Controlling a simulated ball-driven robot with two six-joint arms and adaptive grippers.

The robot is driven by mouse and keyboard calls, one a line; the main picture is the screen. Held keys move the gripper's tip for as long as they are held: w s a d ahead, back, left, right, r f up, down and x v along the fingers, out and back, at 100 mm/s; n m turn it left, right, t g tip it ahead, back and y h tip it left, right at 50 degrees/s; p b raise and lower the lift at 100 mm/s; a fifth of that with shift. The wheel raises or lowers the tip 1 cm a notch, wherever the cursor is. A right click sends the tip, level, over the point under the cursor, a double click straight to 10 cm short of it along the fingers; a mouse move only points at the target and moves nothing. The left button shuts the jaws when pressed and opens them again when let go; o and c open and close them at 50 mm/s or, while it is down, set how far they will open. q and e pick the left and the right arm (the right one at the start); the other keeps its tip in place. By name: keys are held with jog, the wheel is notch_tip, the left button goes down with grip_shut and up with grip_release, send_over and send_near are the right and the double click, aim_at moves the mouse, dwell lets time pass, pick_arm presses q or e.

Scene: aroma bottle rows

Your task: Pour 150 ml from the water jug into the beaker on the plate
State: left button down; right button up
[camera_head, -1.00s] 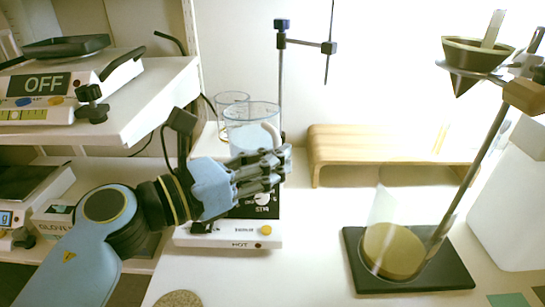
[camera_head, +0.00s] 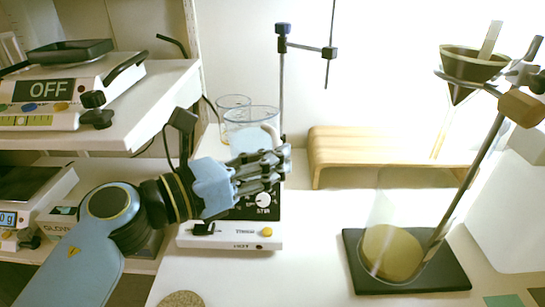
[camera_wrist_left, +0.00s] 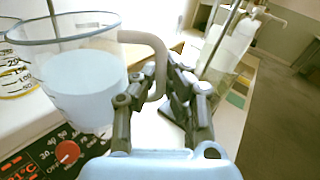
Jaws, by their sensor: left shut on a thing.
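The water jug is a clear vessel with pale water and a curved grey handle; it shows in the head view (camera_head: 250,115) and large in the left wrist view (camera_wrist_left: 85,85). My left gripper (camera_head: 272,165) is shut on the jug's handle (camera_wrist_left: 155,60), and the jug looks nearly upright. A clear glass beaker (camera_head: 232,101) shows partly behind the jug. Yellow graduation marks (camera_wrist_left: 18,78) show at the left of the wrist view. The white hot plate (camera_head: 225,241) lies below my gripper; its top is largely hidden, so I cannot tell exactly how the beaker rests on it.
A thin stand rod (camera_head: 282,80) rises just behind the jug. A wooden riser (camera_head: 390,150) stands at the back. A funnel stand with a dark base (camera_head: 410,281) is on the right. A shelf with balances (camera_head: 45,90) is at the left. The table between is clear.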

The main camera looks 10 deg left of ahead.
aim_at(266, 130)
pick_arm(q)
jog(key=shift+w+a+r+n+p, duration=0.25)
jog(key=shift+r+n+p, duration=0.25)
jog(key=shift+p, duration=0.4)
jog(key=shift+w+a+r+n+p, duration=0.15)
jog(key=shift+w+r+n+p, duration=0.25)
jog(key=shift+p, duration=0.45)
dwell(0.7)
jog(key=shift+w+a+r+n+g+p, duration=0.2)
jog(key=shift+r+n+p, duration=0.1)
jog(key=shift+r+p, duration=0.25)
jog(key=shift+w+a+r+n+g+p, duration=0.1)
jog(key=shift+w+a+r+n+p, duration=0.2)
jog(key=shift+p, duration=0.45)
dwell(0.5)
jog(key=shift+w+a+r+n+p, duration=0.25)
jog(key=shift+w+r+n+p, duration=0.25)
jog(key=shift+p, duration=0.4)
jog(key=shift+w+a+r+n+p, duration=0.2)
jog(key=shift+a+r+n+p, duration=0.1)
jog(key=shift+r+p, duration=0.55)
jog(key=shift+w+a+r+n+p, duration=0.2)
jog(key=shift+w+r+n+p, duration=0.25)
jog(key=shift+p, duration=0.55)
dwell(1.0)
